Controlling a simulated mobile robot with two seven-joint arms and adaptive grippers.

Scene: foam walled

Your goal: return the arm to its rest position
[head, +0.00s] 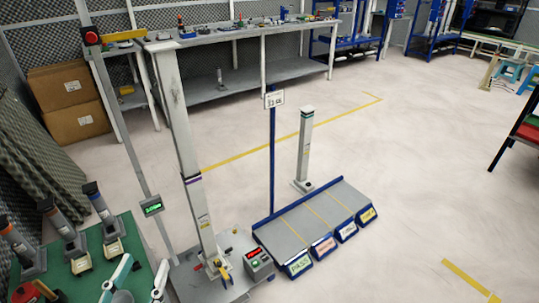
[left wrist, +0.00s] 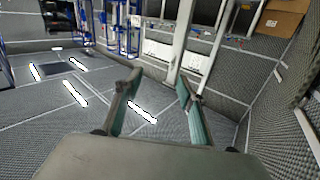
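My left gripper (left wrist: 158,85) shows in the left wrist view. Its two teal-edged fingers stand apart with nothing between them. The wrist picture looks past the fingers at grey foam-patterned surfaces with bright light strips, and the room appears upside down there. My right gripper is in neither view.
A green-topped table (head: 88,284) with several upright tools is at the lower left. A tall white column (head: 172,110) stands beside it. A grey sorting tray (head: 310,222) with labelled lanes lies right of the column. Cardboard boxes (head: 65,85) are behind. Pale floor (head: 430,150) is clear at right.

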